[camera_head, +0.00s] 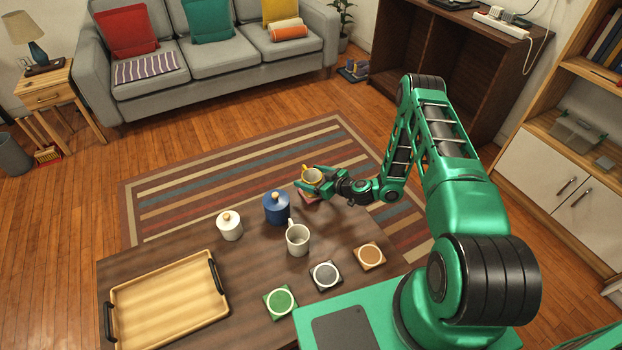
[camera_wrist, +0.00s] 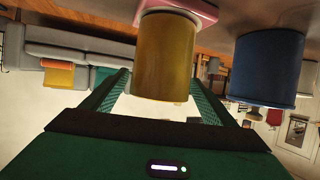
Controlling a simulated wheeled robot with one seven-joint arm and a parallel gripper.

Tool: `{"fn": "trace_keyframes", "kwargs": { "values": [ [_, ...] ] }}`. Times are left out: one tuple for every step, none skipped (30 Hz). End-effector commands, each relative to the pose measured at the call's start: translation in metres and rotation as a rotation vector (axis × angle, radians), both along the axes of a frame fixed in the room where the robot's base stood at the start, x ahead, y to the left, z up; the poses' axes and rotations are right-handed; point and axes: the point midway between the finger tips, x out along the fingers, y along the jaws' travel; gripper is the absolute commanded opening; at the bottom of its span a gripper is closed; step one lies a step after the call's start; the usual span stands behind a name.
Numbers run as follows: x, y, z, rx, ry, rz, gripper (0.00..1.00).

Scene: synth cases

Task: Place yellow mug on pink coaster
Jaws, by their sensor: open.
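The yellow mug (camera_head: 312,175) is upright at the far right corner of the table, with its open top showing. It also shows in the wrist view (camera_wrist: 164,58), which is upside down. The pink coaster (camera_head: 309,199) lies under the mug, mostly hidden by the mug and gripper. Its edge shows at the mug's base in the wrist view (camera_wrist: 205,12). The mug appears to rest on it, though the contact is not clearly visible. My gripper (camera_head: 311,184) is open, with its green fingers on either side of the mug.
A blue canister (camera_head: 277,208) stands close left of the mug. A white canister (camera_head: 229,226) and a white mug (camera_head: 298,241) stand nearer. Green (camera_head: 280,303), grey (camera_head: 325,276) and brown (camera_head: 369,256) coasters lie along the near side. A wooden tray (camera_head: 168,300) is at left.

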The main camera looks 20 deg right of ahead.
Motion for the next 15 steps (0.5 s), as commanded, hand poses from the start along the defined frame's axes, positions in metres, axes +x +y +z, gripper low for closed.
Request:
{"fn": "trace_keyframes", "kwargs": {
  "values": [
    [0.000, 0.000, 0.001, 0.000, 0.000, 0.000, 0.80],
    [0.000, 0.000, 0.003, -0.001, 0.000, 0.000, 0.80],
    [-0.002, -0.002, 0.003, 0.000, 0.001, -0.001, 0.80],
    [-0.005, -0.003, 0.004, 0.000, 0.001, 0.000, 0.80],
    [-0.007, -0.005, 0.005, 0.001, 0.002, -0.001, 0.80],
    [-0.012, -0.008, 0.007, 0.000, 0.002, -0.002, 0.80],
    [-0.016, -0.011, 0.009, 0.000, 0.003, -0.002, 0.80],
    [-0.020, -0.013, 0.011, 0.001, 0.003, -0.003, 0.80],
    [-0.026, -0.017, 0.014, 0.001, 0.003, -0.003, 0.80],
    [-0.031, -0.021, 0.016, 0.001, 0.003, -0.004, 0.80],
    [-0.036, -0.023, 0.019, 0.002, 0.004, -0.004, 0.80],
    [-0.042, -0.027, 0.022, 0.002, 0.004, -0.004, 0.80],
    [-0.047, -0.030, 0.025, 0.002, 0.004, -0.004, 0.80],
    [-0.052, -0.033, 0.027, 0.002, 0.004, -0.005, 0.80],
    [-0.058, -0.037, 0.030, 0.002, 0.005, -0.004, 0.80]
  ]
}}
